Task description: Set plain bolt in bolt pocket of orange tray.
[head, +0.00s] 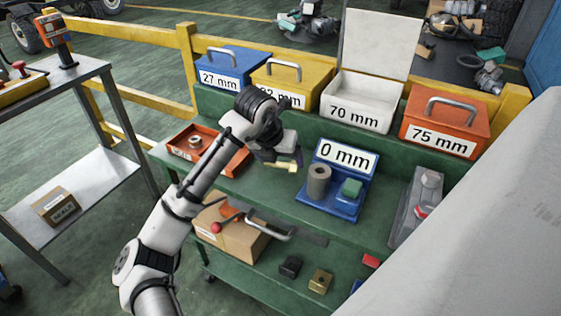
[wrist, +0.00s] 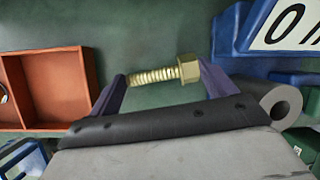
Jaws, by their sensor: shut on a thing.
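The plain bolt (wrist: 155,76) is brassy yellow with a threaded shank and a hex head. My gripper (wrist: 163,80) is shut on it lengthwise, one finger at the shank end and one at the head. In the head view the bolt (head: 287,167) lies level in my gripper (head: 283,160), above the green bench and right of the orange tray. The orange tray (head: 180,154) is partly hidden by my arm. In the wrist view the tray (wrist: 62,88) is at the left, with a divider and an empty compartment facing the bolt. A ring (head: 195,142) sits in its left compartment.
A blue stand (head: 330,207) marked 0 mm holds a grey cylinder (head: 318,182) and a green block (head: 351,189), close right of my gripper. Labelled boxes line the raised back shelf; the white 70 mm box (head: 357,100) is open. A grey tray (head: 408,222) stands at the bench's right.

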